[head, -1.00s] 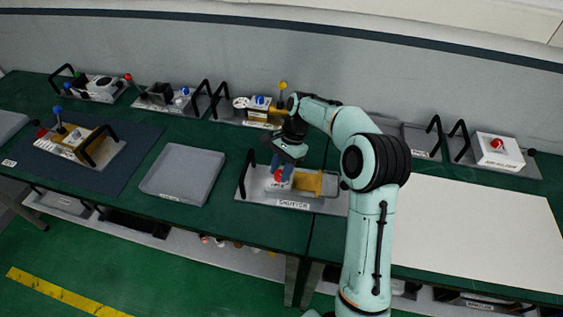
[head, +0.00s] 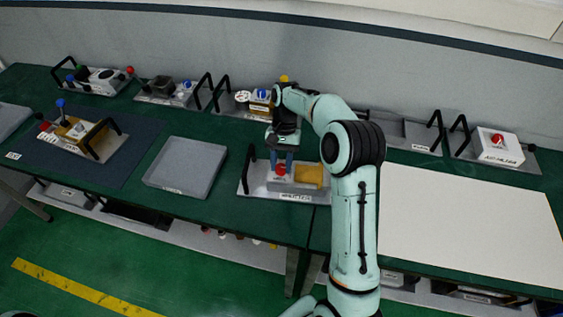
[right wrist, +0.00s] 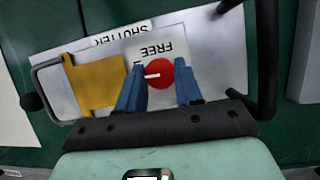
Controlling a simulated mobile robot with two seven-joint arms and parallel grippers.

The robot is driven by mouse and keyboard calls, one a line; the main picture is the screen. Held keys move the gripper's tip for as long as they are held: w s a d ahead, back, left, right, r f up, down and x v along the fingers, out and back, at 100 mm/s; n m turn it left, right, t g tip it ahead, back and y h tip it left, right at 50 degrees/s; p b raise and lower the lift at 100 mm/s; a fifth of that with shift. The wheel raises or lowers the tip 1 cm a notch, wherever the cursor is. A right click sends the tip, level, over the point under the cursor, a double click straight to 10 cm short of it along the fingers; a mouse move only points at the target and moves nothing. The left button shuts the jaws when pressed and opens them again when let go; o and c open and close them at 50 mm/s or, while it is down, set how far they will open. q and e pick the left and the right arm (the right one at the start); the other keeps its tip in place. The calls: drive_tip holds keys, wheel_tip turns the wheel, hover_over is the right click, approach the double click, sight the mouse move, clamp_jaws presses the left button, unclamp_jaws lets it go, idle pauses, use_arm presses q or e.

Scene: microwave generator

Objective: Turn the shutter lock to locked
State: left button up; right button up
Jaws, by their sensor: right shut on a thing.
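The shutter unit (head: 262,189) is a grey plate with a black side handle and a "SHUTTER" label, on the green bench in the middle of the head view. Its red round lock knob (head: 281,171) shows below my right gripper (head: 282,163). In the right wrist view, the knob (right wrist: 158,73) lies between the two blue fingers, and my right gripper (right wrist: 160,82) is shut on it. A white mark on the knob points left in that view. An upside-down "FREE" label (right wrist: 157,51) is beside the knob; other lettering is hidden. My left gripper is not in view.
A yellow block (head: 309,175) stands beside the knob on the unit. A grey tray (head: 185,168) lies to the left, and a white sheet (head: 465,225) covers the bench at right. Units with black handles line the back.

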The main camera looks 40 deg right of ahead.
idle(0.4)
drive_tip(key=o, duration=1)
drive_tip(key=shift+o, duration=0.2)
drive_tip(key=shift+r, duration=0.1)
drive_tip(key=v, duration=1.2)
drive_tip(key=shift+s+a, duration=0.1)
drive_tip(key=shift+a, duration=0.05)
